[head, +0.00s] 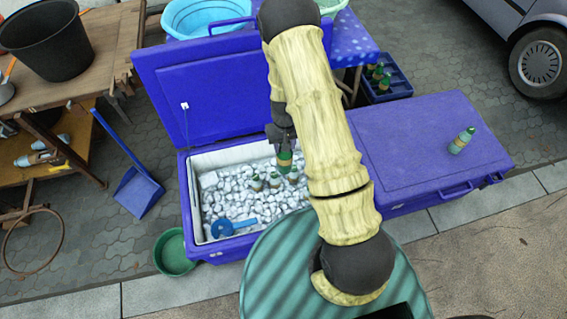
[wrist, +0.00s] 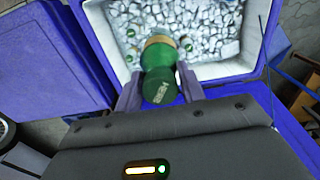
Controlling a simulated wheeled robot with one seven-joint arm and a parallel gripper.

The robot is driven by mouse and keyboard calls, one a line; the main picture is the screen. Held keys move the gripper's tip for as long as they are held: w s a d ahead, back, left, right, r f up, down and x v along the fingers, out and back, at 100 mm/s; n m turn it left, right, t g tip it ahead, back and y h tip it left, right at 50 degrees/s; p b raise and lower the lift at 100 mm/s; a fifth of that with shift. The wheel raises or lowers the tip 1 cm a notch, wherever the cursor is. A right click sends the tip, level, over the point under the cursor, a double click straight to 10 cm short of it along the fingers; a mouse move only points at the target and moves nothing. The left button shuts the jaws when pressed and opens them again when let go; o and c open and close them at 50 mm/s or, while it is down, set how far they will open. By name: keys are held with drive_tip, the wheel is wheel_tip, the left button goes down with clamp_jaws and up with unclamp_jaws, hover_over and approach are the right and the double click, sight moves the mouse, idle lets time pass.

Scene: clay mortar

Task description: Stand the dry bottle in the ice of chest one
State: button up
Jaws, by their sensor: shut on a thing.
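My gripper (head: 281,140) is shut on a green bottle (head: 284,160) with a tan label, above the ice in the open blue chest (head: 187,200). In the wrist view the jaws (wrist: 158,95) close around the dark green cap end of the bottle (wrist: 159,56), whose body points down toward the ice (wrist: 205,20). Whether its base touches the ice cannot be told. Several green-topped bottles (head: 256,182) stand in the ice near it. No number on the chest is readable. A blue scoop (head: 223,228) lies at the front left of the ice.
The raised chest lid (head: 215,80) stands behind. A closed blue chest (head: 420,150) is at right, with a pale green bottle (head: 462,141) on it. A crate (head: 393,86) of bottles, a green bowl (head: 174,252) and a blue dustpan (head: 139,192) are around. My forearm hides the chest's right side.

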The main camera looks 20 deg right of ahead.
drive_tip(key=shift+w, duration=0.25)
drive_tip(key=shift+s+d, duration=0.25)
drive_tip(key=shift+s, duration=0.15)
wheel_tip(320, 180, down, 18)
drive_tip(key=m+b, duration=1.1)
drive_tip(key=b, duration=0.9)
drive_tip(key=shift+f+m, duration=0.15)
drive_tip(key=shift+m, duration=0.15)
drive_tip(key=shift+b, duration=0.3)
